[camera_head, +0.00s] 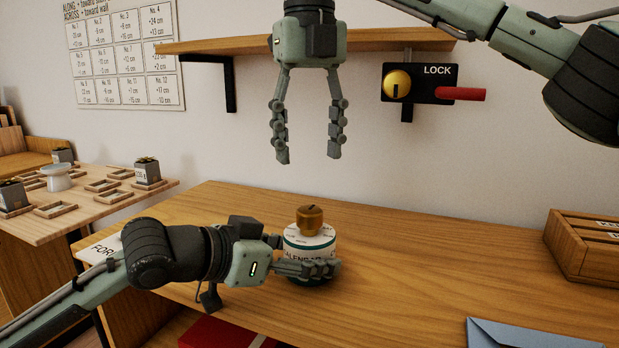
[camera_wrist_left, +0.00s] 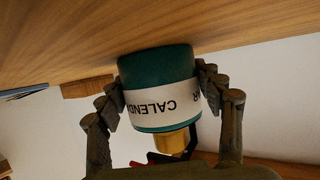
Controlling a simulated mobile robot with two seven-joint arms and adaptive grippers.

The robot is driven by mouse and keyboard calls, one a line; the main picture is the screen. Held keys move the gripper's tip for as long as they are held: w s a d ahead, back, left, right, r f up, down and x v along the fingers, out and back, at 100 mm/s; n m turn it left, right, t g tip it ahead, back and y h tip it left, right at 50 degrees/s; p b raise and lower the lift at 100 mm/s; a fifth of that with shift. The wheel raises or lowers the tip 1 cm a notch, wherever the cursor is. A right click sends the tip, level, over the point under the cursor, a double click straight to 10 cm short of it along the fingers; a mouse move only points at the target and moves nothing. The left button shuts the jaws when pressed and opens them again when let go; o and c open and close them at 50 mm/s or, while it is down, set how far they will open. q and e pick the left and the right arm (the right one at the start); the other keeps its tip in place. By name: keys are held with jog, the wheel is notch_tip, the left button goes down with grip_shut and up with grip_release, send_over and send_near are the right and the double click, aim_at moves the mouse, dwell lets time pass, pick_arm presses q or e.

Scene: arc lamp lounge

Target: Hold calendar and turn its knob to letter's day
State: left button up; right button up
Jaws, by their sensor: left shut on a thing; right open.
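The calendar (camera_head: 309,240) is a round drum with a white lettered band, a teal body and a brass knob (camera_head: 310,218) on top. It stands upright on the wooden desk. My left gripper (camera_head: 318,268) is shut on its body from the left, low on the drum. In the left wrist view the calendar (camera_wrist_left: 157,85) appears upside down between both fingers. My right gripper (camera_head: 308,155) is open and empty, pointing down well above the knob. A blue envelope (camera_head: 525,335) lies at the desk's front right; I see no writing on it. The knob's setting is too small to read.
A lock box (camera_head: 432,84) with a yellow dial and red handle hangs on the wall below a shelf (camera_head: 210,45). A wooden box (camera_head: 582,250) stands at the right. A low table (camera_head: 100,212) with small pots is at the left.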

notch_tip(320, 180, up, 3)
jog(key=shift+f, duration=0.15)
dwell(0.3)
pick_arm(q)
jog(key=o, duration=1.6)
